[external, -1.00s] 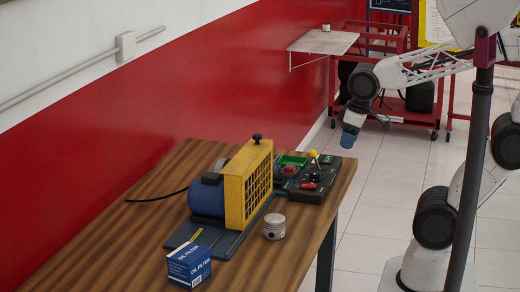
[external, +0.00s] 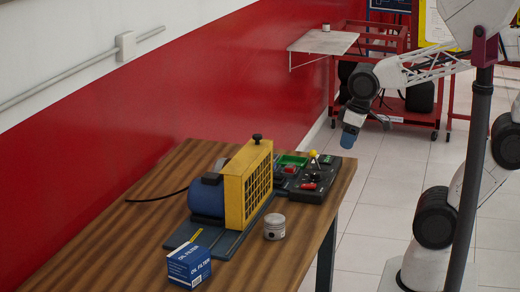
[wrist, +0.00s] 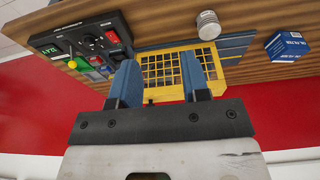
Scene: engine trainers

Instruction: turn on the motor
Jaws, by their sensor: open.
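The motor (external: 207,196) is a blue cylinder behind a yellow cage guard (external: 249,186) on a dark base plate on the wooden table. A black control box (external: 318,180) stands to the right of the guard, with a red switch, a yellow-tipped lever and a green part; the box also shows at upper left in the wrist view (wrist: 82,38). My gripper (external: 349,138) hangs in the air beyond the table's right edge, apart from the box. In the wrist view its two blue fingers (wrist: 162,80) are spread with nothing between them.
A metal piston-like cylinder (external: 274,227) stands in front of the guard. A blue oil filter box (external: 189,265) sits near the table's front. A black cable runs left from the motor. A red wall lies behind the table, and a red cart (external: 400,115) stands farther back.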

